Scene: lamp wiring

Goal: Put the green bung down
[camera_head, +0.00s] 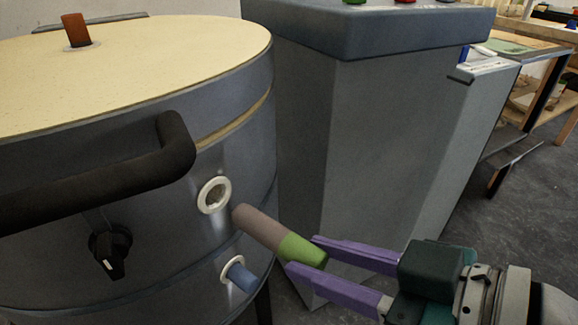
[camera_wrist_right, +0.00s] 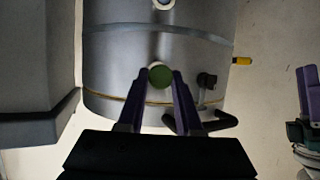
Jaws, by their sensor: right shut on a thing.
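The green bung (camera_head: 265,230) has a green end and a brownish-grey body. My right gripper (camera_head: 304,253) is shut on its green end. The bung is held tilted in the air, its grey end pointing up-left toward the upper port (camera_head: 214,195) of the grey drum (camera_head: 190,255). That port has a white ring and looks open; the bung is outside it. In the right wrist view the green end (camera_wrist_right: 160,76) shows between the fingers and hides most of this port. My left gripper (camera_wrist_right: 306,95) shows at the right edge of the wrist view; its jaw state is unclear.
A blue plug (camera_head: 240,277) sits in the drum's lower port. A black handle (camera_head: 100,180) and a black knob (camera_head: 110,252) stick out from the drum. An orange-brown peg (camera_head: 76,30) stands on its cream top. A grey cabinet (camera_head: 370,130) stands close on the right.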

